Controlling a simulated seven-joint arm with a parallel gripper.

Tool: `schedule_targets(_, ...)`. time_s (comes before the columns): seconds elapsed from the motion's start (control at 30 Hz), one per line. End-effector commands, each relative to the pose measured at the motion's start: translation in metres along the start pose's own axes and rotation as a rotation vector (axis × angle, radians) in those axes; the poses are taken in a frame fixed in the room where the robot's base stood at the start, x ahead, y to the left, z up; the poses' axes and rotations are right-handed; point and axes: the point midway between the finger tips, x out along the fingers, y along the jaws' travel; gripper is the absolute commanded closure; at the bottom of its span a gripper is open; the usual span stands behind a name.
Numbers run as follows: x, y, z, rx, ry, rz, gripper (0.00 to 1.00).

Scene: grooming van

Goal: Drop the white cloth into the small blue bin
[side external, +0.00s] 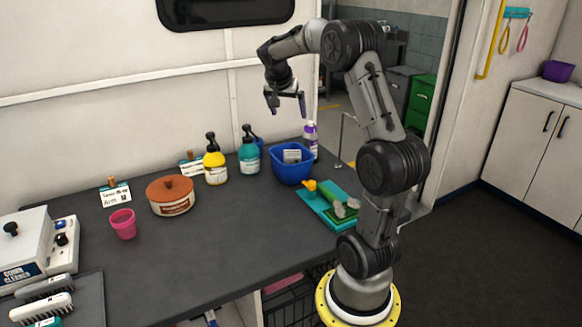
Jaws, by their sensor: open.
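The small blue bin (290,172) stands on the dark table near its back edge, right of the teal pump bottle. A pale, folded-looking piece, likely the white cloth (292,156), shows inside the bin's opening, below or about level with the rim. My gripper (287,110) is open and empty, its fingers pointing down. In the picture it is above the bin, well clear of it.
Yellow (215,167) and teal (249,155) pump bottles stand left of the bin. A purple-labelled bottle (311,138) is behind it. A teal tray (316,207) with small items lies in front. A brown lidded pot (171,195) and pink cup (123,224) stand left. The front middle table is clear.

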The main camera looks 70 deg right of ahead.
Motion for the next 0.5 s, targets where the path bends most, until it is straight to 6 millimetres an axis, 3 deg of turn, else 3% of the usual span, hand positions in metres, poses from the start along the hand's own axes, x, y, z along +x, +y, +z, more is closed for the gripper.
schedule_targets(0.2, -0.033, -0.001, 0.0, -0.001, 0.0, -0.002, 0.0)
schedule_targets(0.5, -0.043, 0.0, 0.0, 0.0, -0.001, 0.0, 0.0)
